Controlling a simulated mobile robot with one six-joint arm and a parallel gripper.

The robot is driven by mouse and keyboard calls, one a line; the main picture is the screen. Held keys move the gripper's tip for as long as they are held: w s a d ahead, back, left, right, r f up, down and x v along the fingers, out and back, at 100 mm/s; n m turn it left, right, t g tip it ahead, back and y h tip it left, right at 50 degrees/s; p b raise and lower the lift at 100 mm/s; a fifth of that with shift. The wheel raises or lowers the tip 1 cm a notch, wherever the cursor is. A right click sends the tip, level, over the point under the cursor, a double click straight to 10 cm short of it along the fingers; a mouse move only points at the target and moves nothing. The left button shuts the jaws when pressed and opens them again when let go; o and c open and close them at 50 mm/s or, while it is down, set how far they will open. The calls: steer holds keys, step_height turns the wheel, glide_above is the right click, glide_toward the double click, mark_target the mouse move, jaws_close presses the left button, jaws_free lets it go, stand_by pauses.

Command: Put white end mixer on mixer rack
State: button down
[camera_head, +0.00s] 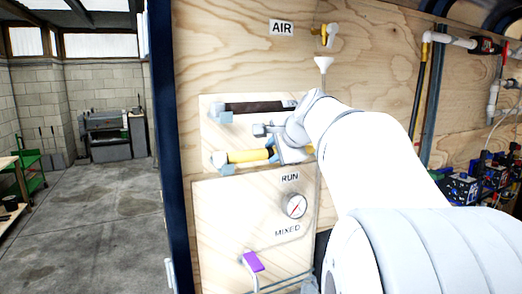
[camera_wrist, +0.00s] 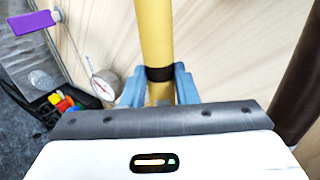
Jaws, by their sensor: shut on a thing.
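My gripper (camera_head: 272,152) is at the right part of a yellow tube-shaped mixer (camera_head: 243,156), which lies about level in front of the lower part of the wooden rack panel (camera_head: 215,136). In the wrist view my blue fingers (camera_wrist: 159,88) are shut around the yellow mixer (camera_wrist: 154,35), near its black band. Its left end is at a light blue bracket (camera_head: 218,160); I cannot tell whether it is seated. My arm hides its right end, and no white end shows clearly. A dark brown mixer (camera_head: 258,107) lies above, with its left end at another blue bracket (camera_head: 223,117).
Below are a pressure gauge (camera_head: 295,206) and a purple-handled lever (camera_head: 253,262). A white funnel (camera_head: 323,64) and a yellow valve (camera_head: 325,32) are above. The dark mixer (camera_wrist: 302,85) is close to my gripper's right in the wrist view. Open floor lies at the left.

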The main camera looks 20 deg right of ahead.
steer(key=shift+f, duration=0.2)
steer(key=c, duration=1.1)
jaws_free()
steer(key=shift+r, duration=0.1)
steer(key=shift+c, duration=0.2)
